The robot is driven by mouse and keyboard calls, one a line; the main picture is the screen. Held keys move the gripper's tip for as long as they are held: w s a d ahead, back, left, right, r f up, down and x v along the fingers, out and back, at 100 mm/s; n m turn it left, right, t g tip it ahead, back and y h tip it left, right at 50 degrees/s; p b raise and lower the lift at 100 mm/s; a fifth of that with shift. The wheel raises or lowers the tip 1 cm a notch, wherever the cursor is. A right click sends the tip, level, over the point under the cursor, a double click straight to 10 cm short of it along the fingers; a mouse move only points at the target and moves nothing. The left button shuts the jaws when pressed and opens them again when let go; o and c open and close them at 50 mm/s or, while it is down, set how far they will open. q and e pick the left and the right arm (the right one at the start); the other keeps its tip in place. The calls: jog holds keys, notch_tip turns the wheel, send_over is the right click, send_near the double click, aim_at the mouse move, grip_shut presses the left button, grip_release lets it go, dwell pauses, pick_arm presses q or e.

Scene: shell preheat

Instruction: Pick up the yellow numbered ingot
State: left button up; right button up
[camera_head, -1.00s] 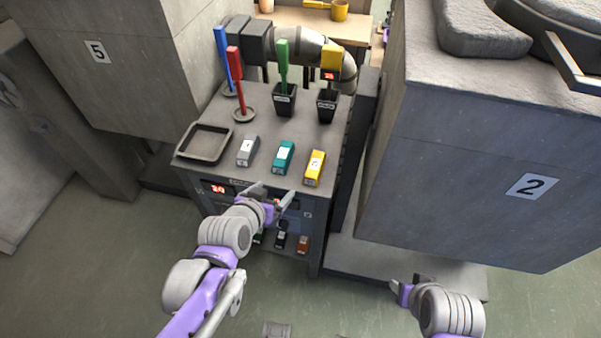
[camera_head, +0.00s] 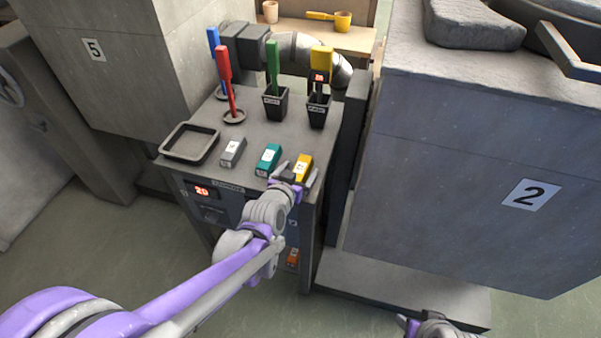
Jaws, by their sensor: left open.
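The yellow numbered ingot (camera_head: 303,166) lies on the dark cabinet top (camera_head: 215,182), at the right end of a row of three. Its near end is partly hidden by my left gripper. My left gripper (camera_head: 295,174) is open, with its two fingers at the near end of the yellow ingot, one towards each side. I cannot tell whether they touch it. My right gripper (camera_head: 408,324) shows only partly at the bottom edge, low over the floor and far from the ingot; its fingers are not clear.
A teal ingot (camera_head: 268,160) and a grey ingot (camera_head: 232,152) lie left of the yellow one. A black tray (camera_head: 172,151) is at the left. Red (camera_head: 225,66), green (camera_head: 272,62), blue and yellow-handled tools stand behind. A large block marked 2 (camera_head: 450,190) rises at the right.

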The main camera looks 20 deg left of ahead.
pick_arm(q)
jog(key=shift+w+f, duration=0.25)
jog(key=shift+w, duration=0.3)
grip_shut()
